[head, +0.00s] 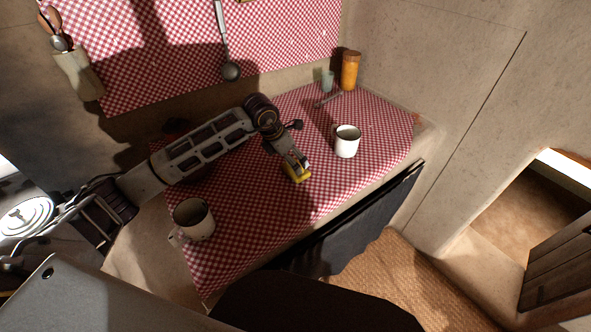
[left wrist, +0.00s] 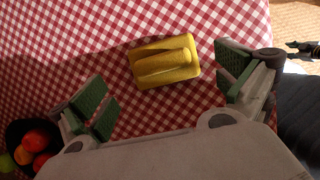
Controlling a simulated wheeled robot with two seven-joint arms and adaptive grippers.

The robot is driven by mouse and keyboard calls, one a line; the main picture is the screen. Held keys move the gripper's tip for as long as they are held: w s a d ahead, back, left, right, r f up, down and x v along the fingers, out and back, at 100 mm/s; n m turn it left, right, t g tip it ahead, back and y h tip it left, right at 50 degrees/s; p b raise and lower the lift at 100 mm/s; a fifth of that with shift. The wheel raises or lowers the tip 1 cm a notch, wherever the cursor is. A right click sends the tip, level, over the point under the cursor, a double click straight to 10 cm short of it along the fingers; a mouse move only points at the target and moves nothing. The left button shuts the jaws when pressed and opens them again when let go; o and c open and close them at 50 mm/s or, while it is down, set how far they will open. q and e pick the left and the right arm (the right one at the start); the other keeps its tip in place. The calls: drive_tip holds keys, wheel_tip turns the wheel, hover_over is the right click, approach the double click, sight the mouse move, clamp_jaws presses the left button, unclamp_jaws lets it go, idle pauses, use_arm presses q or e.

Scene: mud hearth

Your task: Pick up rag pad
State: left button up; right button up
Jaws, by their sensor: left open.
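The rag pad (left wrist: 165,61) is a folded yellow cloth lying on the red-and-white checked cloth (left wrist: 100,20). In the head view the rag pad (head: 299,176) shows at the tip of my left arm, partly covered by the gripper. My left gripper (left wrist: 160,95) is open and empty, with green-padded fingers spread to either side of the pad's near edge. It appears to be above the pad, not touching it. My right gripper does not show.
A white mug (head: 347,141) stands right of the pad, another mug (head: 194,219) at the near left. An orange jar (head: 350,70) and a small cup (head: 327,81) stand at the far corner. A dark bowl of fruit (left wrist: 28,140) is beside the left finger. A dark cloth (head: 340,235) hangs at the front edge.

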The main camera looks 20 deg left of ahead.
use_arm(q)
drive_tip(key=shift+x, duration=2.6)
drive_tip(key=shift+d, duration=0.1)
drive_tip(key=c, duration=0.8)
drive_tip(key=shift+r, duration=0.1)
drive_tip(key=shift+r, duration=4.95)
